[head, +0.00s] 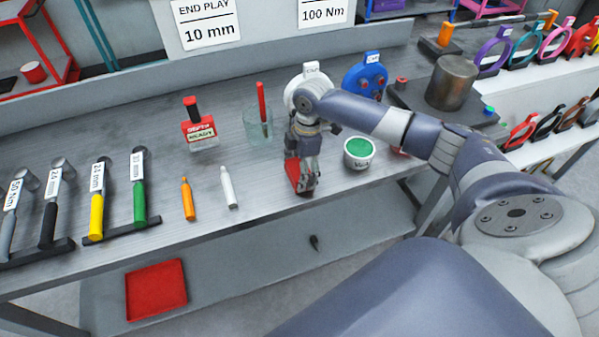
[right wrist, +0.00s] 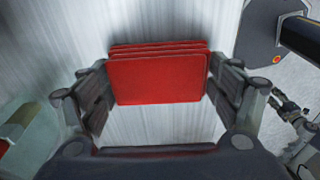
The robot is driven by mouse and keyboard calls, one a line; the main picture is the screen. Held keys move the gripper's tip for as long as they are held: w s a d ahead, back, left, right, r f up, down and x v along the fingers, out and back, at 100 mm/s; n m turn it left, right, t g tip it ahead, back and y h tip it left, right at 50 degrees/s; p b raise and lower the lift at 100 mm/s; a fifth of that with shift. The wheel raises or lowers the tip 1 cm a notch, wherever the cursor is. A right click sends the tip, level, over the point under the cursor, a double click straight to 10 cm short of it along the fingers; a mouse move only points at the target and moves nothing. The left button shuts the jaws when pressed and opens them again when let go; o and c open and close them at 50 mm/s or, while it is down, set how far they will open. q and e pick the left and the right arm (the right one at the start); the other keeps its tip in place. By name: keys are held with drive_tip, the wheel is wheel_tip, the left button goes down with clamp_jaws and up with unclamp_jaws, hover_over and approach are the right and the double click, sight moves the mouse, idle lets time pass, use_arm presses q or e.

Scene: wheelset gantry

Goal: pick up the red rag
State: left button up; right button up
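The red rag (head: 294,172) is a folded, layered red pad on the metal workbench. My right gripper (head: 301,178) reaches down over it and partly hides it in the head view. In the right wrist view the rag (right wrist: 158,78) lies between the two spread fingers of my right gripper (right wrist: 160,85), one finger at each side. The fingers are close to its side edges; I cannot tell if they touch it.
A glass beaker (head: 258,126) with a red-handled tool stands behind-left of the gripper. A green-topped tub (head: 358,153) is close on the right. A white marker (head: 229,187) and an orange one (head: 188,199) lie left. A red tray (head: 156,290) sits below the bench.

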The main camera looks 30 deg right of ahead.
sight(298, 169)
drive_tip(key=shift+w+r+b, duration=0.1)
drive_tip(key=shift+r+b, duration=0.2)
drive_tip(key=shift+r, duration=0.15)
wheel_tip(298, 169, up, 2)
drive_tip(key=shift+r+b, duration=0.25)
drive_tip(key=shift+b, duration=0.4)
use_arm(q)
drive_tip(key=f+b, duration=0.1)
drive_tip(key=f, duration=0.1)
drive_tip(key=w+f+b, duration=0.1)
drive_tip(key=f+b, duration=0.1)
drive_tip(key=f, duration=0.1)
use_arm(e)
drive_tip(key=s+a, duration=0.3)
drive_tip(key=s, duration=0.4)
drive_tip(key=s+a+r, duration=0.1)
drive_tip(key=s+a, duration=0.2)
drive_tip(key=s, duration=0.4)
drive_tip(key=shift+s+a+r, duration=0.3)
drive_tip(key=shift+s, duration=0.05)
